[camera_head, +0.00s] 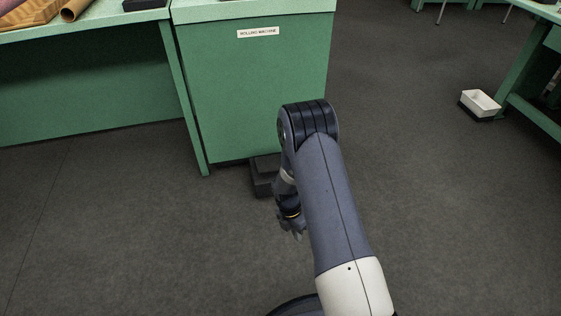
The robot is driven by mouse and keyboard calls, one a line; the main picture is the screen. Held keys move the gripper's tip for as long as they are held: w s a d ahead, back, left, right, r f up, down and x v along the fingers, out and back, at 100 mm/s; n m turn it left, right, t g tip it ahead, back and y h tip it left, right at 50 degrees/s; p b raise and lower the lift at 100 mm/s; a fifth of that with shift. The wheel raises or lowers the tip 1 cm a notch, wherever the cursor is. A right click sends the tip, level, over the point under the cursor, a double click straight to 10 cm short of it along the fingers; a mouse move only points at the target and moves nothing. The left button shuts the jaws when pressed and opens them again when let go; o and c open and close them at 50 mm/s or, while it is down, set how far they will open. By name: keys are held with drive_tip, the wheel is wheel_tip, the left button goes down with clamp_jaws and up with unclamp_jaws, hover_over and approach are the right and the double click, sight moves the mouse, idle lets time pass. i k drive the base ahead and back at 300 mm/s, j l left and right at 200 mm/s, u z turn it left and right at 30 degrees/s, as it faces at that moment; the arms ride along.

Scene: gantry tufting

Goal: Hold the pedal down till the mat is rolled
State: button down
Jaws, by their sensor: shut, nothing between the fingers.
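The green rolling machine (255,85) stands at the upper middle with a white label on its front. A dark, stepped block that looks like the pedal (262,178) sits on the floor at the machine's foot, partly hidden behind my arm. My gripper (298,236) is shut and empty, low in the picture, in front and to the right of the block. It appears apart from the block, though its height above the floor is hard to judge. I cannot see the mat on the machine; its top is mostly out of frame.
A green bench (75,95) adjoins the machine on the left, with a brown roll (75,10) on top. A white tray on a dark base (480,103) is on the floor by another green table (540,90) at right. The grey floor between is clear.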

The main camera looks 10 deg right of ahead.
sight(271, 162)
drive_tip(key=i+j+z, duration=0.3)
drive_tip(key=z, duration=0.15)
drive_tip(key=i+j+z, duration=0.3)
drive_tip(key=z, duration=0.15)
drive_tip(key=i+j, duration=0.15)
drive_tip(key=j, duration=0.2)
drive_tip(key=i+j, duration=0.15)
drive_tip(key=j, duration=0.2)
drive_tip(key=i+j+z, duration=0.1)
drive_tip(key=j, duration=0.25)
drive_tip(key=i+j, duration=0.2)
drive_tip(key=j, duration=0.15)
drive_tip(key=i+j, duration=0.1)
drive_tip(key=j, duration=0.25)
